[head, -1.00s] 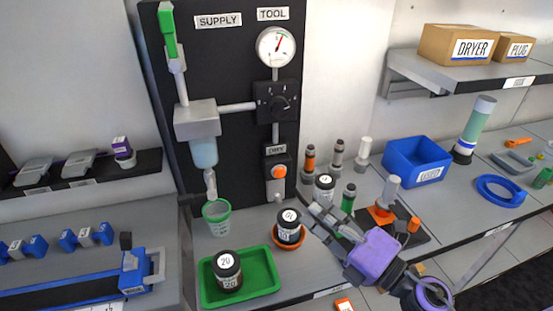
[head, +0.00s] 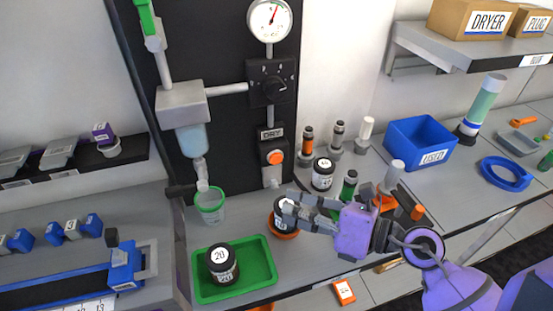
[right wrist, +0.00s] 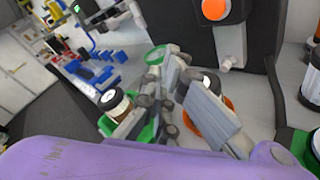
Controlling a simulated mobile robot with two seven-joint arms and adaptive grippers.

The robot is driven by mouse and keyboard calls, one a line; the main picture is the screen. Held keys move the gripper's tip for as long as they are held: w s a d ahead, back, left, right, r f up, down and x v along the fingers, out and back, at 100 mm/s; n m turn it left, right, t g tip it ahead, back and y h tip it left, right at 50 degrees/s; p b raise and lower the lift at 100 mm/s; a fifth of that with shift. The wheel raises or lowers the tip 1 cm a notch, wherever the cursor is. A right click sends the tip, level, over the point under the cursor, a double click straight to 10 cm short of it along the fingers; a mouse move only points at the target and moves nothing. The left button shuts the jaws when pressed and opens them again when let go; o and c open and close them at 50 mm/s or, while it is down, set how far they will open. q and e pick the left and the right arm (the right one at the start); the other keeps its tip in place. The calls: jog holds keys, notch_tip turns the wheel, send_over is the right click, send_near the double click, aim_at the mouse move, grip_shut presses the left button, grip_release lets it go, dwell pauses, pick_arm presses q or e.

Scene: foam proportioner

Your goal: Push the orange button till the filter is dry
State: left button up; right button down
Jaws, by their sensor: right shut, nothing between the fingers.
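The orange button (head: 275,157) is on a grey box under the DRY label on the black panel. It also shows at the top of the right wrist view (right wrist: 215,9). The filter (head: 193,140) is a pale blue clear bowl under a grey block, above a green-rimmed cup (head: 210,206). I cannot tell whether water is in it. My right gripper (head: 288,208) is shut and empty, below and slightly right of the button, apart from it. In the head view it overlaps a dark jar in an orange dish (head: 284,235). My left gripper is not in view.
A green tray (head: 262,272) holds a dark jar (head: 222,262) at the front. Another jar (head: 323,174) and several capped fittings stand right of the button. A blue bin (head: 418,143) is farther right. A black knob (head: 272,89) and pressure gauge (head: 268,19) sit above the button.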

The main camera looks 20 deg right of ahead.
aim_at(276, 158)
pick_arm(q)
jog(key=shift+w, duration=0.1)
pick_arm(e)
jog(key=shift+w+a, duration=0.15)
jog(key=shift+w, duration=3.8)
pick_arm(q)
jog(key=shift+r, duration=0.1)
pick_arm(e)
jog(key=shift+w, duration=0.4)
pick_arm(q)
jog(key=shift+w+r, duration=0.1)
pick_arm(e)
jog(key=shift+w, duration=0.45)
jog(key=shift+s, duration=0.1)
jog(key=shift+s+r+p, duration=0.1)
jog(key=shift+s+p, duration=0.2)
jog(key=shift+s, duration=0.35)
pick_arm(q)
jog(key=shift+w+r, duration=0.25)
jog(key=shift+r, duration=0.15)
pick_arm(e)
jog(key=shift+s, duration=0.15)
